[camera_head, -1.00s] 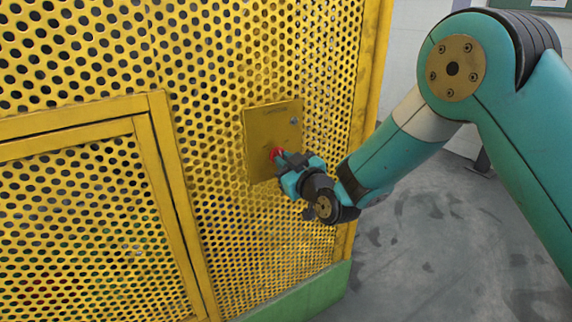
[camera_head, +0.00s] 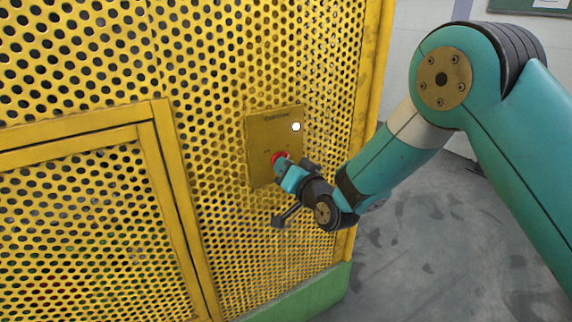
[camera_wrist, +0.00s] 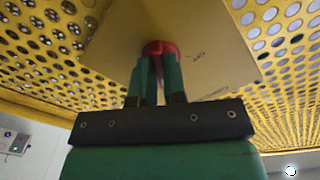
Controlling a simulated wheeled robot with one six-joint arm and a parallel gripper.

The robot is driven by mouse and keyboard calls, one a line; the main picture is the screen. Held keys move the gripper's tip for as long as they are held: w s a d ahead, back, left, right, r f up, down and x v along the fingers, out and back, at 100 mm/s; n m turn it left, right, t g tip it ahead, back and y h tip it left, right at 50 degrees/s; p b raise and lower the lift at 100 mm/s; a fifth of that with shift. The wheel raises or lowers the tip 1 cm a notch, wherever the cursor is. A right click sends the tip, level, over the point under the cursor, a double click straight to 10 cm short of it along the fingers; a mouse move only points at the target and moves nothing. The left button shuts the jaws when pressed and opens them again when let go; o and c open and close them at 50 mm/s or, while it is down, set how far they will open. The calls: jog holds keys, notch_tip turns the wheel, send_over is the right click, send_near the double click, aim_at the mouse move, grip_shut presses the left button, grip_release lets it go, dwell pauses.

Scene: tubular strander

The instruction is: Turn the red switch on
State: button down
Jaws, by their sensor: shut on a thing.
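The red switch (camera_head: 279,157) is on a yellow plate (camera_head: 262,128) fixed to the perforated yellow panel. My gripper (camera_head: 284,163) is at the switch, its fingers rolled compared with before. In the wrist view, the two green fingers of my gripper (camera_wrist: 158,62) are closed on the red switch (camera_wrist: 158,47), one on each side of its grip. The fingers partly hide the switch, so its exact angle is hard to read. A small round lamp (camera_head: 296,127) above and right of the switch shows bright white.
The perforated yellow panel (camera_head: 215,75) surrounds the plate, with a raised yellow door frame (camera_head: 168,165) to the left. A green base strip (camera_head: 310,295) runs below. Grey floor (camera_head: 440,245) is open to the right.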

jog(key=shift+m+p, duration=0.35)
jog(key=shift+m, duration=0.65)
jog(key=c, duration=1.2)
grip_release()
jog(key=b+v, duration=1.4)
jog(key=v, duration=0.3)
jog(key=shift+s+d, duration=0.2)
